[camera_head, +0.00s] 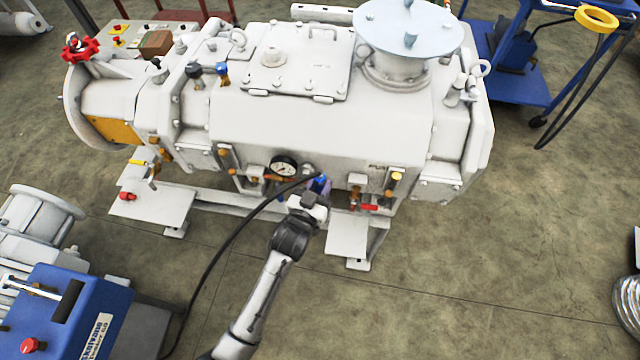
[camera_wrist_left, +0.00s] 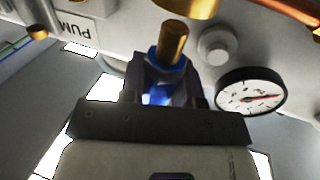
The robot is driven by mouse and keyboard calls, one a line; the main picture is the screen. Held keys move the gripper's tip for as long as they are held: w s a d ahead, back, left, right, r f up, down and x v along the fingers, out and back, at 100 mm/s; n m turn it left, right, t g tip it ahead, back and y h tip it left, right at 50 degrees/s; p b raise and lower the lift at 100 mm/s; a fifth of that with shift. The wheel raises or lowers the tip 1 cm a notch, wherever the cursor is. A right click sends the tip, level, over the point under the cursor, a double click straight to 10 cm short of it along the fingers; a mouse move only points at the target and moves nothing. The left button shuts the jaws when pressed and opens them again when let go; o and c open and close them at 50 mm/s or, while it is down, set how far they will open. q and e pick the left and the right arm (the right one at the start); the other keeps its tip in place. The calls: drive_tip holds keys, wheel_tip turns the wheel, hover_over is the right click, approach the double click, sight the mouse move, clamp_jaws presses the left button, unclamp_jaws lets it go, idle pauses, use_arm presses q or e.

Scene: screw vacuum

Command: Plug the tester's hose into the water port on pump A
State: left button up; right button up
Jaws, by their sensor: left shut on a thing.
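Pump A (camera_head: 320,130) is the large pale-grey machine across the middle of the head view. My left gripper (camera_head: 317,190) is at its front side, just right of a round gauge. It is shut on the blue hose end (camera_head: 319,183), whose brass tip (camera_wrist_left: 173,40) points up past the fingers in the left wrist view. The black hose (camera_head: 228,240) curves down left toward the blue unit (camera_head: 70,310), likely the tester. My right gripper is not in view.
The gauge (camera_head: 284,166) is close beside the hose end and shows in the left wrist view (camera_wrist_left: 250,92). A blue cart (camera_head: 505,65) stands at the back right.

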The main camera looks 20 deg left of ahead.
sight(320, 192)
use_arm(q)
drive_tip(key=shift+p, duration=0.35)
idle(0.5)
drive_tip(key=shift+f+b, duration=0.4)
drive_tip(key=shift+f, duration=0.45)
drive_tip(key=shift+f, duration=0.7)
drive_tip(key=o, duration=1.1)
drive_tip(key=shift+c, duration=0.2)
